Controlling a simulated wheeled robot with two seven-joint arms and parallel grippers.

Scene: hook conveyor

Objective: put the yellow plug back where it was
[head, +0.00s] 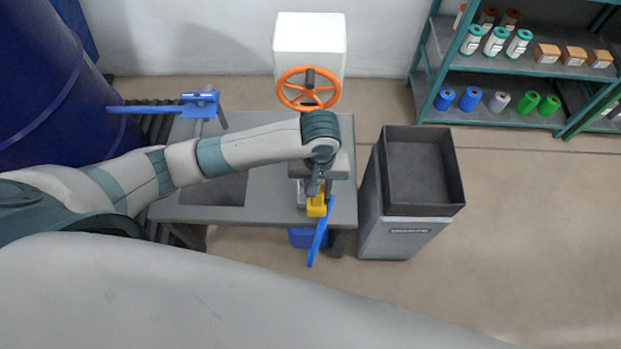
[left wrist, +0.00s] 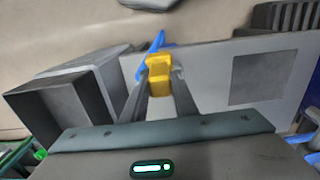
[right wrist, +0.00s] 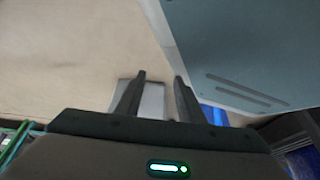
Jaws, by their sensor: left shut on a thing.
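The yellow plug (head: 317,206) is at the front right part of the grey table, beside a blue bar (head: 320,236) that slants over the table's front edge. My left gripper (head: 318,194) reaches down from above and is shut on the plug. In the left wrist view the plug (left wrist: 159,72) sits between the fingertips, with the blue bar just behind it. I cannot tell whether the plug touches the fitting under it. My right gripper (right wrist: 160,78) shows only in the right wrist view, with its fingers apart and nothing between them.
A blue lever (head: 190,107) is at the back left. Shelves (head: 490,75) stand farther right.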

